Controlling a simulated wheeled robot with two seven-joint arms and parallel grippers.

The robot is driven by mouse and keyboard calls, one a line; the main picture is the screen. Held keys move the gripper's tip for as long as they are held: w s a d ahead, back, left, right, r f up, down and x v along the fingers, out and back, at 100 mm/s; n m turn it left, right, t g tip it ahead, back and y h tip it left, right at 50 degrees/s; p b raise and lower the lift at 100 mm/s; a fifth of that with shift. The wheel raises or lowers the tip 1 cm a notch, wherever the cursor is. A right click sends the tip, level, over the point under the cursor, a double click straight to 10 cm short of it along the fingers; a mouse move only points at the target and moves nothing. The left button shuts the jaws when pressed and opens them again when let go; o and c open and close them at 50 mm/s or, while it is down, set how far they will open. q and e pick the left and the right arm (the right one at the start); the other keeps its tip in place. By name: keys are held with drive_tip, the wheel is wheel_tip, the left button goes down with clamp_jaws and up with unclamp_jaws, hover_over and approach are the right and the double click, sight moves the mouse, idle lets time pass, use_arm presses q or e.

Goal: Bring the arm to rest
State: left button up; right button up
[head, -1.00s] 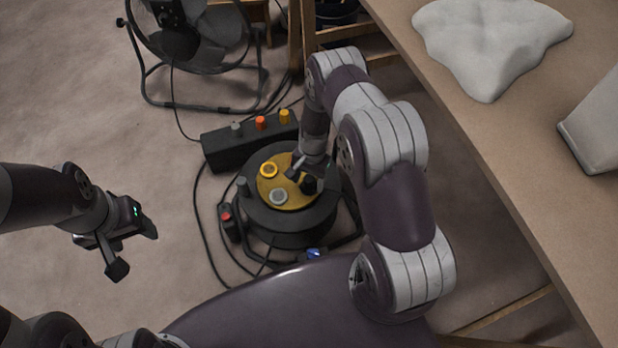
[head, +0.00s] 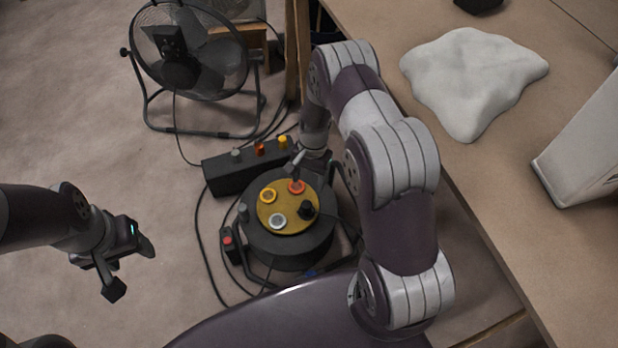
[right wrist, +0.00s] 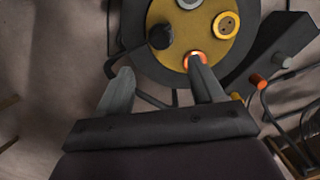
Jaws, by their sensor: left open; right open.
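My right gripper (head: 305,165) is open and hangs over the far edge of the black cable reel (head: 287,247), partly hidden by its own wrist. In the right wrist view, my right gripper (right wrist: 162,82) has nothing between its fingers; one fingertip overlaps an orange-ringed socket (right wrist: 196,56), and I cannot tell whether they touch. A black plug (right wrist: 160,36) sits in the reel's brass face, apart from the fingers. The plug also shows in the head view (head: 306,210). My left gripper (head: 132,268) is open and empty over bare floor at the left.
A black box (head: 230,172) with grey, orange and yellow knobs lies behind the reel. A floor fan (head: 190,55) stands at the back left. Cables loop around the reel. A workbench (head: 480,190) with a white lumpy piece (head: 470,80) is at the right. Floor at left is clear.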

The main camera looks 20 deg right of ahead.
idle(0.3)
drive_tip(key=s+a+r+n+t+h, duration=0.1)
drive_tip(key=s+a+r+n, duration=0.1)
drive_tip(key=s+r+n, duration=0.55)
drive_tip(key=s+a+r+n+t, duration=0.1)
drive_tip(key=s+a+r+n, duration=0.1)
drive_tip(key=s+r, duration=0.95)
drive_tip(key=w+r+p, duration=0.2)
drive_tip(key=r+p, duration=1.5)
drive_tip(key=r, duration=0.2)
drive_tip(key=w+r+p, duration=0.2)
drive_tip(key=r+p, duration=1.5)
drive_tip(key=r, duration=0.2)
drive_tip(key=shift+t, duration=0.3)
drive_tip(key=shift+d, duration=0.1)
